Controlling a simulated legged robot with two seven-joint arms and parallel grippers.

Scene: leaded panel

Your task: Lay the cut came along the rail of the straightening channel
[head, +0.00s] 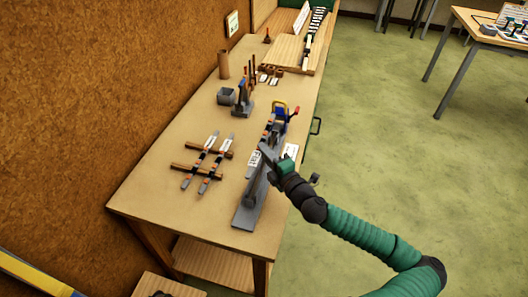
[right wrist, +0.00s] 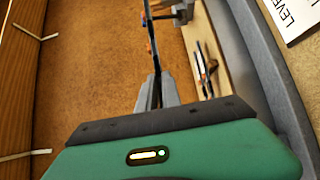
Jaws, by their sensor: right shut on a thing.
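My right gripper (head: 265,150) is shut on a thin dark strip, the came, above the near part of the bench. In the right wrist view the fingers (right wrist: 156,92) pinch the came (right wrist: 152,45), which runs away from them as a narrow upright line with a small orange mark. The straightening channel (head: 247,212) is a long grey piece lying lengthwise near the bench's right edge, below and beside the gripper. The gripper and arm hide part of it. I cannot tell whether the came touches the rail. My left gripper is not clearly seen.
A grey box (head: 226,96), a brown cylinder (head: 223,65) and a blue-handled tool (head: 279,110) stand farther back. A brown wall (head: 90,90) borders the left side.

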